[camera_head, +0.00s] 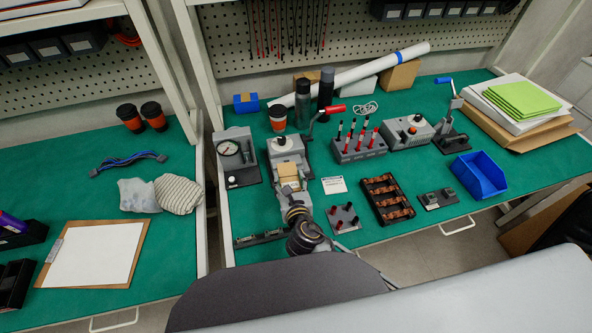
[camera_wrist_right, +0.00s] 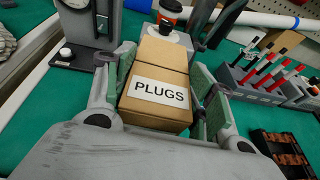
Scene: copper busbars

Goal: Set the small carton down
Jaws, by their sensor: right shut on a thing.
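The small carton (camera_head: 289,172) is a brown cardboard box. In the right wrist view the carton (camera_wrist_right: 158,82) has a white label reading PLUGS. My right gripper (camera_head: 291,184) reaches in from the front over the green bench. In the right wrist view its green-padded fingers (camera_wrist_right: 160,88) are closed on the carton's left and right sides. The carton's underside is hidden, so I cannot tell whether it touches anything below. My left gripper is not in view.
A gauge device (camera_head: 229,149) stands left of the carton, and an orange-black cup (camera_head: 277,117) behind it. A rack of red and black pins (camera_head: 358,146) is to the right. Nearer are a white card (camera_head: 334,185), a pin plate (camera_head: 343,218) and a dark tray (camera_head: 387,199).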

